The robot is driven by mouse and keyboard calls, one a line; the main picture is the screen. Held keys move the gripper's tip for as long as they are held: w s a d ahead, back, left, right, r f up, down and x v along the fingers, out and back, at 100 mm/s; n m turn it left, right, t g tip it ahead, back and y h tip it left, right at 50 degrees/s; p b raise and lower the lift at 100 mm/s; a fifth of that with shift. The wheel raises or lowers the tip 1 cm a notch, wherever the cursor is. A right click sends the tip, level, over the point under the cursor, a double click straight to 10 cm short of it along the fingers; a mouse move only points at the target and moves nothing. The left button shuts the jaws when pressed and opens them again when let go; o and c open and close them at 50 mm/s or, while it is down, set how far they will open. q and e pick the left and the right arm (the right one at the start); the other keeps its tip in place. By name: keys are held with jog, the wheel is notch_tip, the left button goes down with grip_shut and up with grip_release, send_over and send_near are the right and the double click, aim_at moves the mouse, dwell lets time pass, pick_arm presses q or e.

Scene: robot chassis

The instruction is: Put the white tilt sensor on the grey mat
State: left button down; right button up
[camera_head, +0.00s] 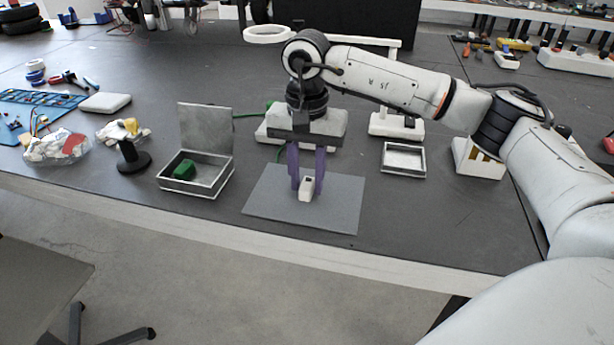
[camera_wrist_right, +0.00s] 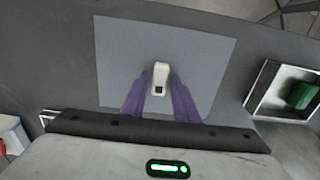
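The white tilt sensor (camera_head: 306,189) is a small white block with a dark spot on one end. It appears to rest on the grey mat (camera_head: 335,212), near its middle. In the right wrist view the sensor (camera_wrist_right: 160,72) lies between the fingertips over the mat (camera_wrist_right: 115,50). My right gripper (camera_head: 307,187) points down over the mat with its purple fingers apart on either side of the sensor. A narrow gap seems to show beside each fingertip (camera_wrist_right: 160,78). My left gripper is not in view.
An open grey box (camera_head: 212,187) with a green block (camera_head: 184,169) stands left of the mat. A small grey tray (camera_head: 404,174) lies to the right. A black stand (camera_head: 133,160) and bagged parts (camera_head: 55,147) are farther left. The table's front edge is close to the mat.

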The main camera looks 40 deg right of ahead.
jog(key=shift+o, duration=0.7)
